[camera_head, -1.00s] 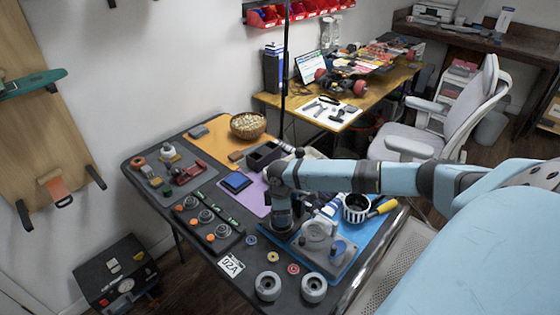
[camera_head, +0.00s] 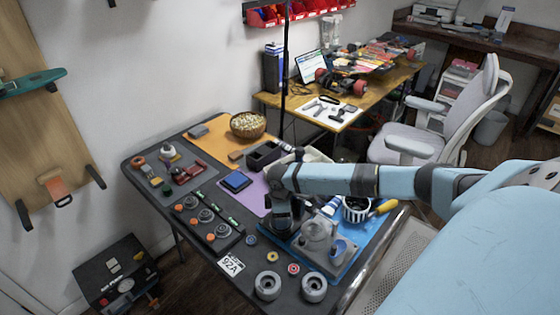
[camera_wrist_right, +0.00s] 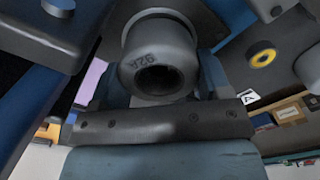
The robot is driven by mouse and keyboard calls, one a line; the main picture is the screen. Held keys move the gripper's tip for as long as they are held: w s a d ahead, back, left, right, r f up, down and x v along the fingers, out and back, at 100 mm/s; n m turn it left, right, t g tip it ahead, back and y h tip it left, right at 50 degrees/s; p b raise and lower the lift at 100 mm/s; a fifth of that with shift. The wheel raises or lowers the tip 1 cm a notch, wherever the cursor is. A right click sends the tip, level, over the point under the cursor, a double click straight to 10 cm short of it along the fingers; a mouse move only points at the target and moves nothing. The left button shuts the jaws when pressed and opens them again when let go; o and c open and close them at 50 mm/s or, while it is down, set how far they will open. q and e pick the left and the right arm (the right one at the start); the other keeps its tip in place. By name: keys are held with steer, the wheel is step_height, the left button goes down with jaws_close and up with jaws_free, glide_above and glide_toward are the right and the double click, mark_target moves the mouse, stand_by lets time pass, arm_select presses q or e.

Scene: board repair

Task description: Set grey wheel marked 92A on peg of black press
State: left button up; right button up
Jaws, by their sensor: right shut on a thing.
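The grey wheel marked 92A (camera_wrist_right: 158,58) is between the fingers of my right gripper (camera_wrist_right: 160,85), with its mark and dark bore facing the wrist camera. In the head view my right gripper (camera_head: 284,222) is low over the blue mat's left edge, and its arm hides the wheel there. A press-like device (camera_head: 317,236), grey in this light, stands on the blue mat beside the gripper. A dark block with a round stub (camera_wrist_right: 60,8) shows at top left of the wrist view; I cannot tell whether it is the press. My left gripper is not in view.
Two other grey wheels (camera_head: 268,286) (camera_head: 314,288) lie at the table's front edge, by a 92A card (camera_head: 231,264). Small coloured rings (camera_head: 273,257) lie nearby. A black-and-white cup (camera_head: 356,209) and a yellow-handled tool (camera_head: 382,208) are behind the device.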

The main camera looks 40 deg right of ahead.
steer(key=shift+f+p, duration=0.15)
steer(key=shift+p, duration=0.3)
stand_by(1.0)
steer(key=o, duration=1.1)
steer(key=shift+c, duration=0.2)
steer(key=shift+r+p, duration=0.7)
steer(key=shift+p, duration=0.1)
step_height(320, 180, up, 3)
steer(key=p, duration=0.3)
steer(key=shift+r+p, duration=0.2)
steer(key=shift+p, duration=0.1)
steer(key=shift+r+p, duration=1.15)
steer(key=shift+p, duration=0.05)
